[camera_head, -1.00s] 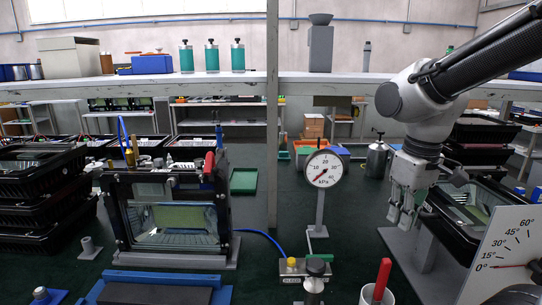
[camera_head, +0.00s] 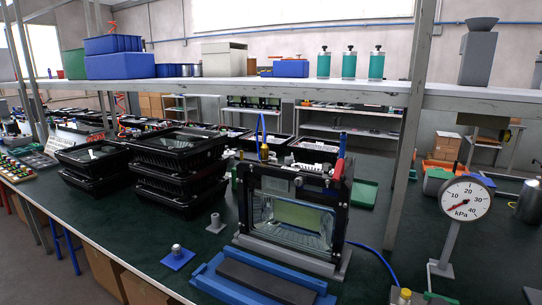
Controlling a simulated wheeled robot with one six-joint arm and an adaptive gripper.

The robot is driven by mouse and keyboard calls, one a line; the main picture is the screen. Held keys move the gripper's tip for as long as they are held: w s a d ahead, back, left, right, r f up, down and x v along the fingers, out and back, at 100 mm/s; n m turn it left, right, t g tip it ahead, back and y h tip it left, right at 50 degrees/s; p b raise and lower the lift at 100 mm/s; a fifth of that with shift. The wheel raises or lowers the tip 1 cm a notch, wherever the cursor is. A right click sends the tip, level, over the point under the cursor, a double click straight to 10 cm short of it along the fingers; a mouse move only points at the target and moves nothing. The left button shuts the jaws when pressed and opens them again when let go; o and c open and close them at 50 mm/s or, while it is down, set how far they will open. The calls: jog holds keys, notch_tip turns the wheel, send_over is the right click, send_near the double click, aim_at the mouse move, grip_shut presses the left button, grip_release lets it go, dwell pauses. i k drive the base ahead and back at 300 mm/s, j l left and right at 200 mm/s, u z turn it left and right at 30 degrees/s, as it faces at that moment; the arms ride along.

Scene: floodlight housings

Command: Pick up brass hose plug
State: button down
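A small brass-coloured fitting (camera_head: 264,152) stands at the top of the black-framed fixture, at its back left, with a thin blue hose (camera_head: 260,125) looping up beside it. It looks like the brass hose plug, but it is too small to tell how it joins the hose. The fixture (camera_head: 243,205) holds a floodlight housing with a glass front (camera_head: 295,222). My gripper is out of the picture now, so its state and its distance from the plug are hidden.
Stacked black housings (camera_head: 180,175) stand left of the fixture. A pressure gauge (camera_head: 466,199) on a post stands at the right. A shelf post (camera_head: 408,130) rises right of the fixture. A blue tray (camera_head: 215,282) lies in front. Green bench top (camera_head: 130,235) is clear at the front left.

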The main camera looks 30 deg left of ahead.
aim_at(264, 148)
jog(key=j, duration=1.55)
jog(key=i+j, duration=0.1)
jog(key=j, duration=1.5)
